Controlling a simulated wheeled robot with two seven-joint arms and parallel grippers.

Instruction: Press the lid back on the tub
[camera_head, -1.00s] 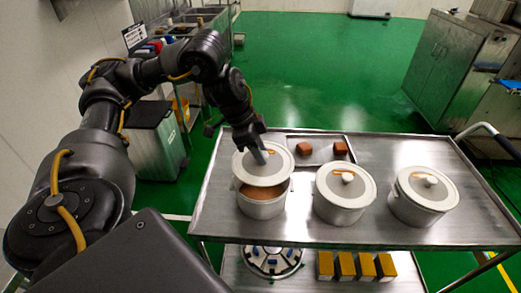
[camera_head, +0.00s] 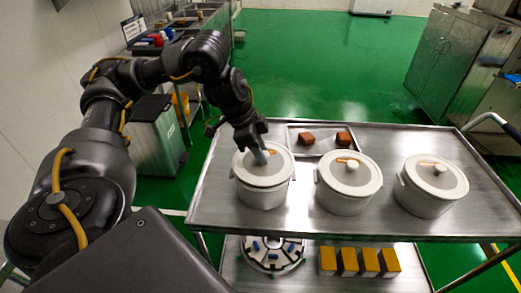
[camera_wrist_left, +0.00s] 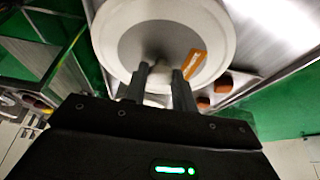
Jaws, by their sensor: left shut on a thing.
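A white tub (camera_head: 262,194) stands at the left of the steel cart's top. Its round lid (camera_head: 282,163), pale with a grey middle and an orange mark, lies over the tub's mouth and looks level. The lid also fills the top of the left wrist view (camera_wrist_left: 220,30). My left gripper (camera_head: 261,155) is shut on the lid's knob (camera_wrist_left: 157,72). Whether the lid's rim is fully seated all round cannot be told. My right gripper is not in view.
Two more lidded white tubs, a middle one (camera_head: 345,198) and a right one (camera_head: 428,203), stand beside it on the cart (camera_head: 310,226). A tray (camera_head: 325,150) with two brown blocks lies behind. Yellow-topped boxes (camera_head: 358,262) are on the lower shelf.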

